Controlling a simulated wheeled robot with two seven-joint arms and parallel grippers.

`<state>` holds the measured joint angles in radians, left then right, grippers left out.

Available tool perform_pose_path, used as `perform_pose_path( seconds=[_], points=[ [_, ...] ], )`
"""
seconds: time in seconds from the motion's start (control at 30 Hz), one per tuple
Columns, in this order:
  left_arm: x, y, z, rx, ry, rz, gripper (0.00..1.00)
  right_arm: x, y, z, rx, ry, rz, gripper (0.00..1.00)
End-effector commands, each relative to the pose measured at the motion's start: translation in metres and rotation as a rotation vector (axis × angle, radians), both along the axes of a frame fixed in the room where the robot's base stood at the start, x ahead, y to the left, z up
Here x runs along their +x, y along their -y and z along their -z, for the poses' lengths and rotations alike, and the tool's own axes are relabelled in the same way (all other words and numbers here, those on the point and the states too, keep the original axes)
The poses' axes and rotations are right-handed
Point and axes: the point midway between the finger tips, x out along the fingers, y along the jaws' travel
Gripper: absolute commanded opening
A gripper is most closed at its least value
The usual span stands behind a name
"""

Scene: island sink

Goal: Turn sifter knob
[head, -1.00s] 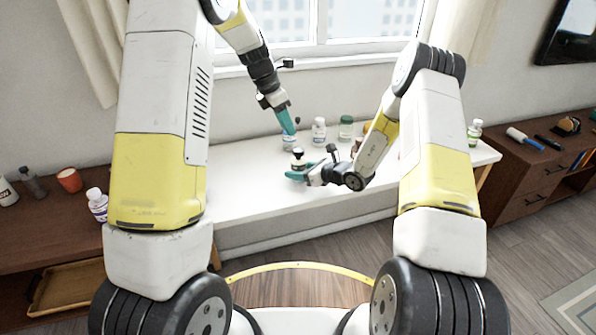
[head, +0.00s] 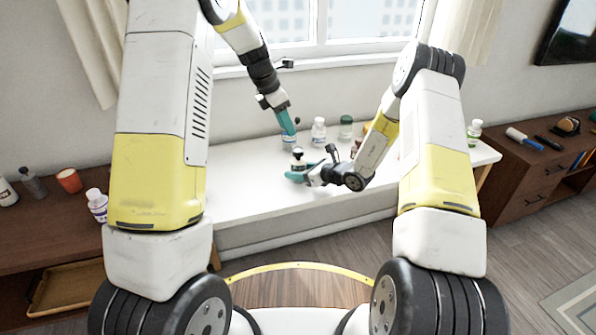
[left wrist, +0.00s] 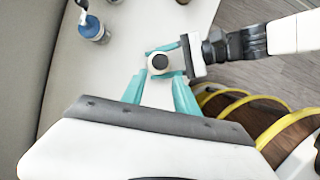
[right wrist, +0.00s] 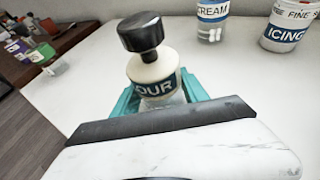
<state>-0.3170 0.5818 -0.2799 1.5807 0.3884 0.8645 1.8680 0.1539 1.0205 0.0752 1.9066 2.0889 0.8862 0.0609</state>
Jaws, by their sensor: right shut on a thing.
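The sifter (right wrist: 155,80) is a pale jar with a blue band reading "OUR" and a black knob (right wrist: 141,32) on top. My right gripper (head: 300,174) is shut around its body, with teal fingers on both sides in the right wrist view. The sifter also shows in the head view (head: 298,160) and from above in the left wrist view (left wrist: 160,63). I cannot tell whether its base touches the table. My left gripper (head: 289,122) is open and empty, pointing down above and behind the sifter. Its teal fingers are spread apart in the left wrist view (left wrist: 158,90).
The white table (head: 250,185) has free room left of the sifter. A jar reading "CREAM" (right wrist: 213,18) and one reading "ICING" (right wrist: 288,28) stand behind, with a green-lidded jar (head: 346,128) alongside. Dark side cabinets (head: 540,180) flank the table.

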Motion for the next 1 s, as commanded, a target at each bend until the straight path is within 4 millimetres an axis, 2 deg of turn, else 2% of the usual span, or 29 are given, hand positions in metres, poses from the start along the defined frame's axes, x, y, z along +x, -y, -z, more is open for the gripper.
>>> perform_pose_path(
  seconds=[0.23, 0.33, 0.37, 0.47, 0.73, 0.87, 1.0],
  points=[
    [0.000, 0.000, 0.000, 0.000, 0.000, 0.000, 0.36, 0.000, 0.000, 0.000, 0.001, 0.001, 0.000, 0.06],
    [0.001, 0.001, 0.000, 0.006, 0.001, 0.017, 0.54, 0.000, 0.000, 0.000, 0.001, 0.001, 0.000, 0.06],
    [0.002, 0.003, -0.001, 0.015, 0.003, 0.037, 0.56, 0.000, 0.000, 0.000, 0.001, 0.001, 0.000, 0.06],
    [0.007, 0.011, -0.004, 0.072, 0.010, 0.175, 0.56, 0.000, 0.000, 0.000, 0.001, 0.001, 0.000, 0.06],
    [0.018, 0.033, -0.022, 0.298, 0.001, 0.683, 0.56, 0.000, 0.000, 0.000, 0.001, 0.001, 0.000, 0.06],
    [0.018, 0.037, -0.026, 0.353, -0.013, 0.798, 0.56, 0.000, 0.000, 0.000, 0.001, 0.001, 0.000, 0.06],
    [0.018, 0.037, -0.014, 0.362, -0.020, 0.822, 0.56, 0.000, 0.000, 0.000, 0.001, 0.001, 0.000, 0.06]
  ],
)
